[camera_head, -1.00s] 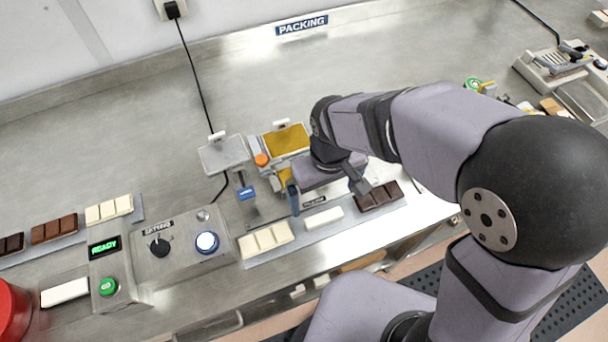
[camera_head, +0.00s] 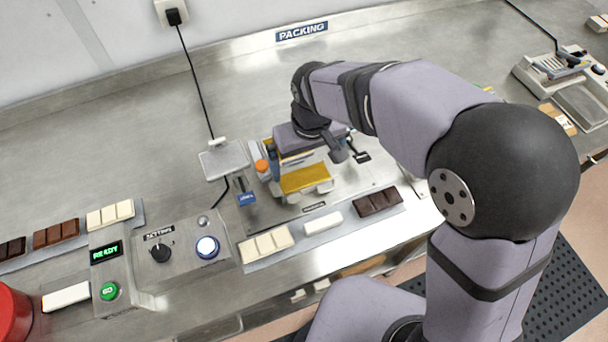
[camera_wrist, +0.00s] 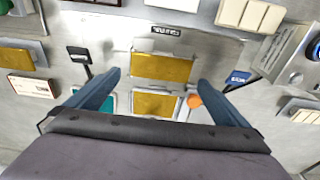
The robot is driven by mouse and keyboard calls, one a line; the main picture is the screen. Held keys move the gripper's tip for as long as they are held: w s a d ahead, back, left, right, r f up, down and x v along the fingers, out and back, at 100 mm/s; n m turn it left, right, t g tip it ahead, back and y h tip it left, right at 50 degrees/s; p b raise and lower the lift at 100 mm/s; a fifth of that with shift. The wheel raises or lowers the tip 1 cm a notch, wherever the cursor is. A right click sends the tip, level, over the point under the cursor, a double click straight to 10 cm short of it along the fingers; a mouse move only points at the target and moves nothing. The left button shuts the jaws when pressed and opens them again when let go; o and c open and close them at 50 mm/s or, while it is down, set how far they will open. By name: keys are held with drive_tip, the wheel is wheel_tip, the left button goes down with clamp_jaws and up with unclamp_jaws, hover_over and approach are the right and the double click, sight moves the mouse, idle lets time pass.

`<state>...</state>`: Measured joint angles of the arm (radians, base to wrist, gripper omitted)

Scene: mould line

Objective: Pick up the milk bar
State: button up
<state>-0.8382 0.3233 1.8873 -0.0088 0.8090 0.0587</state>
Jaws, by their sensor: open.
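The milk bar (camera_head: 55,233) is the medium-brown segmented bar in the left tray in the head view. It lies between a darker bar (camera_head: 12,246) and a cream bar (camera_head: 110,214). It is not visible in the wrist view. My gripper (camera_wrist: 160,80) is open, its blue fingers spread over a mould station with yellow plates (camera_wrist: 162,67), and nothing is seen between them. In the head view my gripper (camera_head: 305,163) is well to the right of the milk bar, and the arm partly hides the station.
A front strip holds a cream bar (camera_head: 266,243), a white block (camera_head: 323,222) and a dark bar (camera_head: 378,201). A red object (camera_head: 12,312) is at the lower left.

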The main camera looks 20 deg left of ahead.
sight(304, 177)
drive_tip(key=shift+s+f+p, duration=0.1)
drive_tip(key=shift+f+p, duration=0.4)
drive_tip(key=shift+f, duration=0.05)
drive_tip(key=shift+w+a+f+p, duration=0.1)
drive_tip(key=shift+f+p, duration=0.25)
drive_tip(key=shift+f, duration=0.7)
drive_tip(key=shift+w+a+f+p, duration=0.1)
drive_tip(key=shift+f+p, duration=0.2)
drive_tip(key=shift+f, duration=0.7)
drive_tip(key=shift+c, duration=0.6)
drive_tip(key=c, duration=0.7)
drive_tip(key=shift+c, duration=0.3)
drive_tip(key=shift+r, duration=0.1)
